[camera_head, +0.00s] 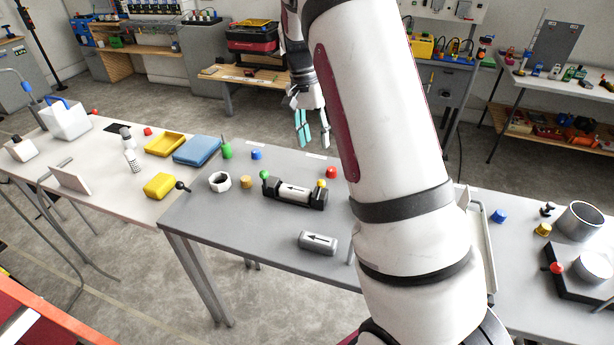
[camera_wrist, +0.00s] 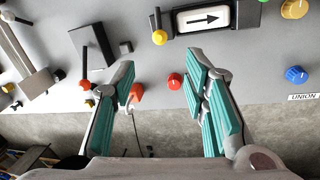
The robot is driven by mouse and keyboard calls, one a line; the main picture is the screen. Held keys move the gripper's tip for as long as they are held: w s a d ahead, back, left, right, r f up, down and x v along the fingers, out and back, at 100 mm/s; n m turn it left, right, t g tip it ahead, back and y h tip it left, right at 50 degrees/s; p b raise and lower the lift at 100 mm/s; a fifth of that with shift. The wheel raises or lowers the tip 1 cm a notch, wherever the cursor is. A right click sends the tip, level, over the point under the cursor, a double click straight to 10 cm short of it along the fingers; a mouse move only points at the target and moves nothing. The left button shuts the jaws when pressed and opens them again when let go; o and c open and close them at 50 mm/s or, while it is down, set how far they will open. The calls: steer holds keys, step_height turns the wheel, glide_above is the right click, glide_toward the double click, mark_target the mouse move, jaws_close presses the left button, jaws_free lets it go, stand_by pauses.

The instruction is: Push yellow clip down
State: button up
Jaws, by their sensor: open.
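The yellow clip (camera_head: 321,184) is a yellow knob at the right end of a black holder (camera_head: 300,200) on the grey table. In the wrist view the yellow clip (camera_wrist: 159,37) shows as a ball on a dark stem, at the left end of the holder. A pale cylinder with a black arrow (camera_head: 293,191) lies in the holder, and a green knob (camera_head: 264,174) is at its other end. My gripper (camera_head: 303,128) has teal fingers. It is open and empty beyond the table's far edge, apart from the clip. In the wrist view its fingers (camera_wrist: 160,75) are spread wide.
A red knob (camera_head: 331,172) stands close behind the holder. A second grey cylinder (camera_head: 318,242) lies near the table's front edge. My arm hides the table's right part.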

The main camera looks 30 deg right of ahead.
mark_target(319, 191)
steer(key=f, duration=0.4)
steer(key=s+f+p, duration=0.1)
steer(key=f, duration=0.4)
steer(key=s+d+f+p, duration=0.1)
steer(key=f, duration=0.3)
steer(key=shift+f, duration=0.2)
steer(key=shift+c, duration=0.6)
jaws_close()
